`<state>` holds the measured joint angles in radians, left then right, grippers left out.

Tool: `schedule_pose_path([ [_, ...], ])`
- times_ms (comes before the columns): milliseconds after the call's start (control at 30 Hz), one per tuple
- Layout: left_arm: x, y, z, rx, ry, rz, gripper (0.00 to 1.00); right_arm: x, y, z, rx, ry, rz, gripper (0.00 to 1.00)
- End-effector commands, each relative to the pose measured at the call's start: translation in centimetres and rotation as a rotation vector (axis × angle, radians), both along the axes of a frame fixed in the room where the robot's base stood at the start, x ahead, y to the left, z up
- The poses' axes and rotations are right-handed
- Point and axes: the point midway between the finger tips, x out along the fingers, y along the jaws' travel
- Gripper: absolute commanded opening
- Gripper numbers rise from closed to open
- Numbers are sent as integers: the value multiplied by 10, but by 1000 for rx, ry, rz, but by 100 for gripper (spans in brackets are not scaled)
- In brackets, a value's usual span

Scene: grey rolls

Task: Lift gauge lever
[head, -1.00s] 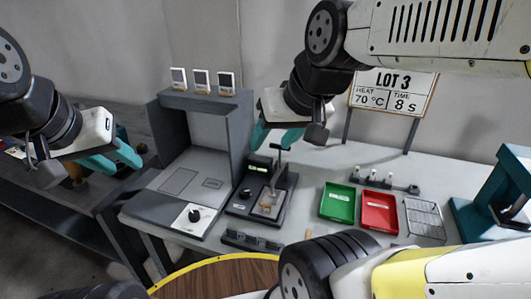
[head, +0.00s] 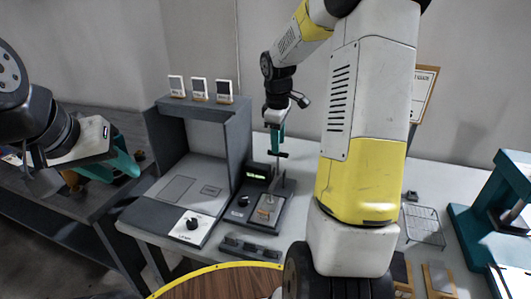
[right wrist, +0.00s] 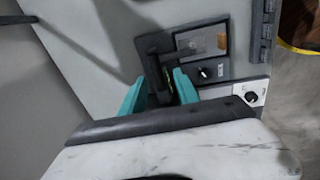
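The gauge (head: 262,208) is a dark grey device on the light table with a lit green display, a black knob and a plate at its front. Its upright lever (head: 282,172) has a black cross handle on top. My right gripper (head: 276,140) points down just above and behind that handle; touching or apart cannot be told. In the right wrist view its two teal fingers (right wrist: 162,88) are apart, with dark gauge parts (right wrist: 158,60) showing between and beyond them. My left gripper (head: 115,168) is open and empty at the left, away from the gauge.
A grey booth (head: 205,150) with several white cards on top stands left of the gauge. A dark block strip (head: 250,247) lies in front. My right arm hides the middle right of the table. A wire rack (head: 423,226) and a teal press (head: 495,215) stand at right.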

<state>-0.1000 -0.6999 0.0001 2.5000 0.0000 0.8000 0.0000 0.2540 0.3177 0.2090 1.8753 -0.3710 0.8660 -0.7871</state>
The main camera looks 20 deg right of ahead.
Motion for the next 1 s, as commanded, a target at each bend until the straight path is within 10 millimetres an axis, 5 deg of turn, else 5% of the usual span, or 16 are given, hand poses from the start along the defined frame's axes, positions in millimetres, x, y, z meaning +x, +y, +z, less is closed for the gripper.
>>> schedule_pose_path([
  [600, 0, 0, 0, 0, 0, 0, 36, 12, -8, -79, -3, 16, 29, 37],
  [1000, 0, 0, 0, 0, 0, 0, 36, 13, -9, -87, -4, 14, 29, 37],
])
